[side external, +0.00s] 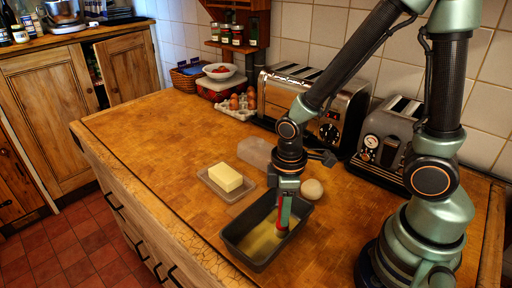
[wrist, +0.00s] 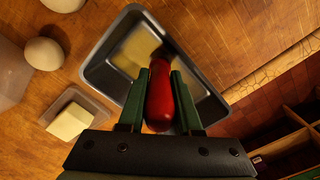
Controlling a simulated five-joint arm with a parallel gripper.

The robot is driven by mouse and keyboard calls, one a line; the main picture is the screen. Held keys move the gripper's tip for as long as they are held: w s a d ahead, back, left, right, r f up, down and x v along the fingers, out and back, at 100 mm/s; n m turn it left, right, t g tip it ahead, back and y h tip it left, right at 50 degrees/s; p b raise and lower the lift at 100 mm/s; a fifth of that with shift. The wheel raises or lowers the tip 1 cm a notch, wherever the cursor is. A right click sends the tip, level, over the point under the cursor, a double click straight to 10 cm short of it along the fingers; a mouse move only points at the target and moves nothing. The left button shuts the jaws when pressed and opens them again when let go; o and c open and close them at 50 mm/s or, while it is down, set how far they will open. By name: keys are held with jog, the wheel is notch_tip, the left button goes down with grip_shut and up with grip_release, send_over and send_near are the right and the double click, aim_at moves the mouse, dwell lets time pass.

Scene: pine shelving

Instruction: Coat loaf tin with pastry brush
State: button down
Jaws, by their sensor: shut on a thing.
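The loaf tin (side external: 240,256) is dark grey and stands on the wooden worktop near its front edge. Its inside floor looks yellowish in part. The pastry brush (side external: 283,212) has a red handle, and my gripper (side external: 286,194) is shut on it, over the tin. In the wrist view the red handle (wrist: 160,98) lies between my green fingers (wrist: 160,76) and points into the tin (wrist: 100,72). The bristle end is inside the tin; whether it touches the floor is hard to tell. A yellow butter block (side external: 226,177) sits on a shallow dish (side external: 213,187) behind the tin.
A pale round object (side external: 312,189) lies right behind the tin, and a pale block (side external: 257,153) farther back. Two toasters (side external: 318,100) (side external: 388,135) and an egg carton (side external: 236,107) line the wall.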

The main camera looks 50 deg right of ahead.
jog(key=shift+s+a, duration=0.1)
jog(key=shift+a, duration=4.95)
notch_tip(320, 180, up, 8)
jog(key=shift+d+f, duration=0.1)
jog(key=shift+f, duration=0.05)
jog(key=shift+a+f, duration=0.2)
jog(key=shift+f, duration=2.7)
jog(key=shift+f, duration=1)
jog(key=shift+d+r, duration=0.15)
jog(key=shift+d, duration=1.65)
jog(key=shift+a, duration=1.8)
jog(key=shift+d, duration=1.8)
